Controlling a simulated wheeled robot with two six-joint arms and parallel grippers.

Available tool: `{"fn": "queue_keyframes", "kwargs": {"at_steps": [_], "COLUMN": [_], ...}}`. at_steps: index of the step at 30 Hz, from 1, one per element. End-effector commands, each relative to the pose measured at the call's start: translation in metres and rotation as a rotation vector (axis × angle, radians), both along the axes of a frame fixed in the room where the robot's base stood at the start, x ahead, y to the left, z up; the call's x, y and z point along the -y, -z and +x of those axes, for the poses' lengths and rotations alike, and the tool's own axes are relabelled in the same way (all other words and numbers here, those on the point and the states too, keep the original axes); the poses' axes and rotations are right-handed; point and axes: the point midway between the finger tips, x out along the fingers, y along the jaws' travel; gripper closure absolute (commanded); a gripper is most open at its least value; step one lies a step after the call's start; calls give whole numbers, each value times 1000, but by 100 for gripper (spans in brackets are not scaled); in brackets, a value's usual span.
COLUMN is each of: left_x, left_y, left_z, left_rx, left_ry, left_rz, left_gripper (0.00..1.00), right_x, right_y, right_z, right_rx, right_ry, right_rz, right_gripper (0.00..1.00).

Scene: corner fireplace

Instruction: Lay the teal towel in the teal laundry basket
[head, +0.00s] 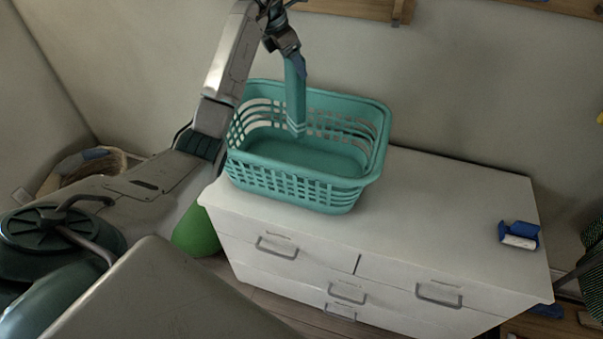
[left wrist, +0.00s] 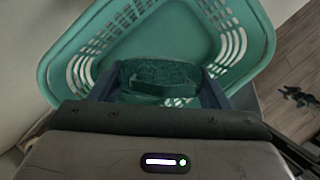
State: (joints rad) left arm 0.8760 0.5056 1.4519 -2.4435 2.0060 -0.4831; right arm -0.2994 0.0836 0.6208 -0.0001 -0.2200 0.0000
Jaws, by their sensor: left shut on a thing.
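The teal laundry basket (head: 283,190) stands upright on the white dresser; its inside looks empty. The teal towel (head: 295,97) hangs in a narrow strip from my left gripper (head: 288,50), over the basket, its lower end below the level of the back rim. I cannot tell whether it touches the basket floor. In the left wrist view, the towel (left wrist: 160,78) shows between the two fingers of my gripper (left wrist: 160,92), with the basket (left wrist: 262,45) beyond it. My right gripper is not in view.
The white dresser (head: 450,200) has a clear top to the right of the basket, except for a small blue and white object (head: 519,235) near its right end. A wall stands close behind. A round woven basket (head: 92,165) and a green object (head: 196,232) are at the left.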

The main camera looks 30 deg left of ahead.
Motion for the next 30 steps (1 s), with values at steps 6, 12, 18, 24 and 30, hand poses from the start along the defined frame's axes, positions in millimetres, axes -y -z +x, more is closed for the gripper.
{"fn": "queue_keyframes", "kwargs": {"at_steps": [6, 12, 18, 24, 30], "left_x": [0, 0, 0, 0, 0], "left_y": [42, 76, 92, 123, 149], "left_z": [0, 0, 0, -1, -1], "left_rx": [0, 0, 0, -4, 0], "left_ry": [0, 0, 0, 0, 0], "left_rz": [0, 1, 1, 0, 0], "left_gripper": [77, 77, 77, 77, 77], "right_x": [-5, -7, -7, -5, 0], "right_y": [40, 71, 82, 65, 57], "right_z": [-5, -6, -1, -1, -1], "right_rx": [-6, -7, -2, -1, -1], "right_ry": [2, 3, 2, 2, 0], "right_rz": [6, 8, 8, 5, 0], "right_gripper": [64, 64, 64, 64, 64]}}
